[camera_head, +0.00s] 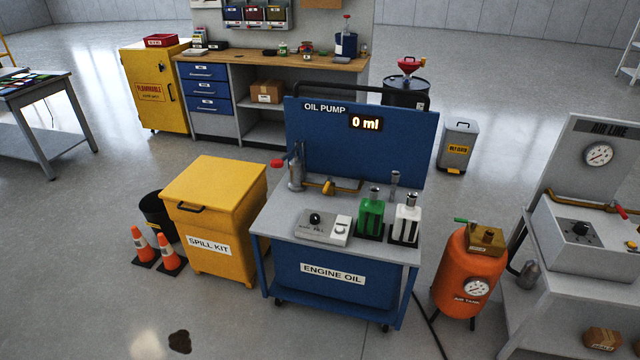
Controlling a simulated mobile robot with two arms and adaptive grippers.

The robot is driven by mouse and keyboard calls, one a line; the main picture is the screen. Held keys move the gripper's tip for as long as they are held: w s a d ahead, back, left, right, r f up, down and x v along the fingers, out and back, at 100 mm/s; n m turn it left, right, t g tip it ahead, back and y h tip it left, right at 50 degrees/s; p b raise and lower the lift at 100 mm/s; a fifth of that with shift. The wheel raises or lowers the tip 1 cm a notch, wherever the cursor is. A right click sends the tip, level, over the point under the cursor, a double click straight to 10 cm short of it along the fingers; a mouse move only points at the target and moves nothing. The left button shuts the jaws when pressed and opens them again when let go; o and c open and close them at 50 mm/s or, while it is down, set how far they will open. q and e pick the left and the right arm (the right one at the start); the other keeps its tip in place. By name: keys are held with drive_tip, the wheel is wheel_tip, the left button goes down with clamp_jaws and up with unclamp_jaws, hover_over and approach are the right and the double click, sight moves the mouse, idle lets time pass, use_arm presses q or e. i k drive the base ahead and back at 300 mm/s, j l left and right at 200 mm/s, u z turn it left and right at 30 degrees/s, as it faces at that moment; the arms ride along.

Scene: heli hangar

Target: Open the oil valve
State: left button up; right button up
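The blue oil pump cart (335,275) stands in the middle of the head view, with a blue back panel (395,145) marked OIL PUMP. The display (366,123) on the panel reads 0 ml. A brass pipe with a yellow valve piece (328,187) runs along the cart's grey top. It looks like the oil valve; its handle position is too small to tell. A grey pump body (296,172) with a red-ended lever (277,163) stands at its left. Neither of my grippers shows in the view.
A control box (323,227), a green bottle (370,217) and a white bottle (406,222) share the cart top. A yellow spill kit (212,220) stands left. An orange air tank (469,272) and air line bench (560,290) stand right. Open floor lies in front.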

sight(329, 180)
drive_tip(key=i+j+z, duration=0.15)
drive_tip(key=j, duration=0.25)
drive_tip(key=i+j+z, duration=0.2)
drive_tip(key=j, duration=0.25)
drive_tip(key=i+j+z, duration=0.15)
drive_tip(key=j, duration=0.35)
drive_tip(key=i+j+z, duration=0.15)
drive_tip(key=j, duration=0.3)
drive_tip(key=i+j+z, duration=0.15)
drive_tip(key=j, duration=0.35)
drive_tip(key=j+z, duration=0.2)
drive_tip(key=j, duration=0.3)
